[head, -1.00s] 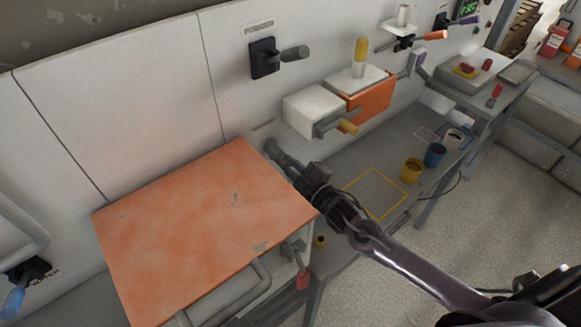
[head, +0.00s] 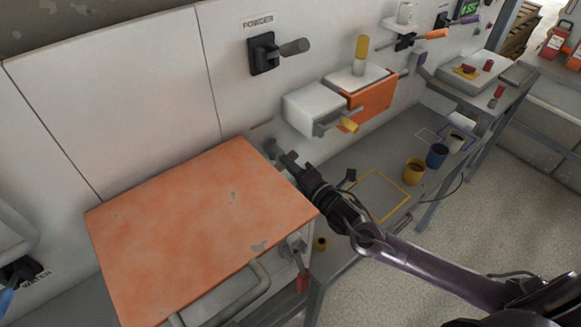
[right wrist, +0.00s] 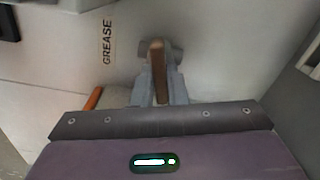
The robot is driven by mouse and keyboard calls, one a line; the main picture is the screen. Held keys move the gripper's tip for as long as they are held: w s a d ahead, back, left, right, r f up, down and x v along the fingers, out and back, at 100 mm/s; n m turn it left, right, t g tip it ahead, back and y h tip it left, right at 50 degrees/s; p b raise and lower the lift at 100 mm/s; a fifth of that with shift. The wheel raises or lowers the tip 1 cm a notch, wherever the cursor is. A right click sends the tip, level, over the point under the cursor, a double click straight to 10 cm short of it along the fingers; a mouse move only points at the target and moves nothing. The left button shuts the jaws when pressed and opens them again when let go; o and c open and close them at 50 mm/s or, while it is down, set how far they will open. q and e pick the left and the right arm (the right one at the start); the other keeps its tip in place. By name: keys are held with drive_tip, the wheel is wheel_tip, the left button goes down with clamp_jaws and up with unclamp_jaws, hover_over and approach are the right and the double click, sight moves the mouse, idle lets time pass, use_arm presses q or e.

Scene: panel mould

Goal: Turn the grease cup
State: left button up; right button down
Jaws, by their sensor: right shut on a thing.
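The grease cup shows in the right wrist view as a grey round boss (right wrist: 176,48) on the pale wall with a brown bar (right wrist: 158,72) standing out from it, beside the GREASE label. My right gripper (right wrist: 159,88) is shut on this bar, one grey finger on each side. In the head view the right gripper (head: 284,160) reaches the wall just behind the orange-topped cabinet. The cup is mostly hidden there by the gripper and the cabinet. My left gripper is not in view.
The orange cabinet top (head: 200,225) lies close left of my right gripper. A white box with an orange front (head: 369,94) juts from the wall above right. A yellow cup (head: 414,171) and a blue cup (head: 437,156) stand on the grey bench (head: 385,145).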

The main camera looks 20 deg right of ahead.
drive_tip(key=shift+f+n+b, duration=0.15)
drive_tip(key=shift+n+b, duration=0.2)
drive_tip(key=shift+n, duration=1.25)
drive_tip(key=c, duration=1.4)
unclamp_jaws()
drive_tip(key=shift+c, duration=0.2)
drive_tip(key=b+v, duration=0.1)
drive_tip(key=v, duration=0.6)
drive_tip(key=shift+s+b, duration=0.3)
drive_tip(key=shift+s, duration=0.1)
drive_tip(key=shift+d, duration=0.1)
